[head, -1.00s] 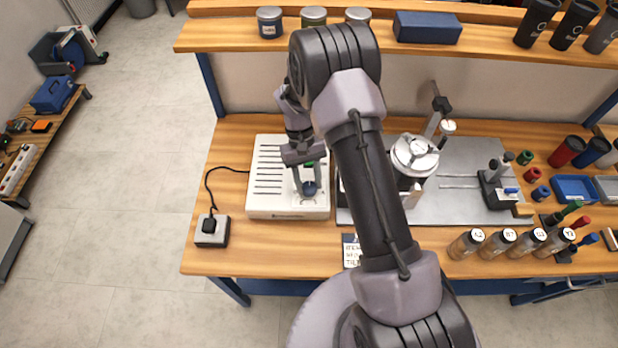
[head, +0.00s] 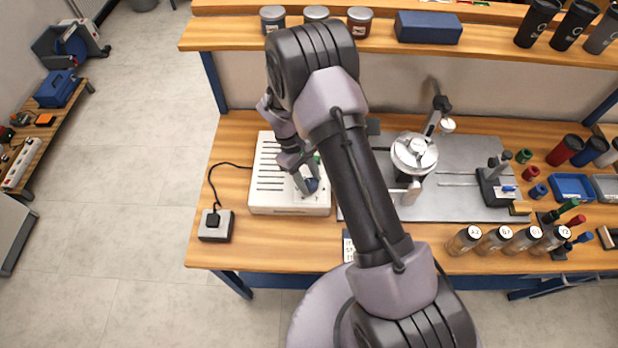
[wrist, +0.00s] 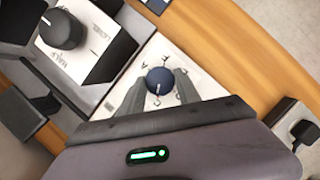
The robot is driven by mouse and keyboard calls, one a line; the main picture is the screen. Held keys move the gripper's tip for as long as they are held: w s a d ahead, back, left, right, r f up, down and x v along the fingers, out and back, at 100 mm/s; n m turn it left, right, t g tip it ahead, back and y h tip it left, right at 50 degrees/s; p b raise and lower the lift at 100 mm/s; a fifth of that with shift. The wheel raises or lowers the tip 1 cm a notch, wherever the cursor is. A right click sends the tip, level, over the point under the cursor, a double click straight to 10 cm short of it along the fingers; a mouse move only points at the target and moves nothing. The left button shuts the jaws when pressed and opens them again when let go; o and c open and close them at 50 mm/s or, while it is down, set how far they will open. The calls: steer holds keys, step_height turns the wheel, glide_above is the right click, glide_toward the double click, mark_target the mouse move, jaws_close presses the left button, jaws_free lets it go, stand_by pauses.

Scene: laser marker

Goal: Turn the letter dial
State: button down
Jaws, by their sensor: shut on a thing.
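The letter dial is a round dark blue knob (wrist: 158,85) with a white pointer line, on a white panel with letters around it. In the head view the blue dial (head: 311,186) sits at the right part of the white box (head: 262,200) on the bench. My gripper (wrist: 160,76) has one finger on each side of the knob and is shut on it. In the head view my gripper (head: 305,180) is tilted over the dial and partly covers it. Some of the letters are hidden by the fingers or too small to read.
A second, black knob (wrist: 61,29) on a white labelled panel is near the upper left of the wrist view. A black plug on a socket box (head: 215,232) is left of the white box. The marker's metal plate (head: 460,160) and several jars (head: 464,240) lie to the right.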

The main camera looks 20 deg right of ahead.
stand_by(0.3)
steer(key=c, duration=0.9)
jaws_free()
steer(key=shift+o, duration=0.2)
steer(key=p+v, duration=0.3)
steer(key=v, duration=1.4)
steer(key=shift+a+p, duration=0.15)
steer(key=shift+p, duration=0.15)
steer(key=shift+w+r, duration=0.1)
steer(key=shift+w, duration=0.05)
steer(key=shift+r, duration=0.1)
step_height(320, 180, up, 7)
steer(key=p, duration=0.7)
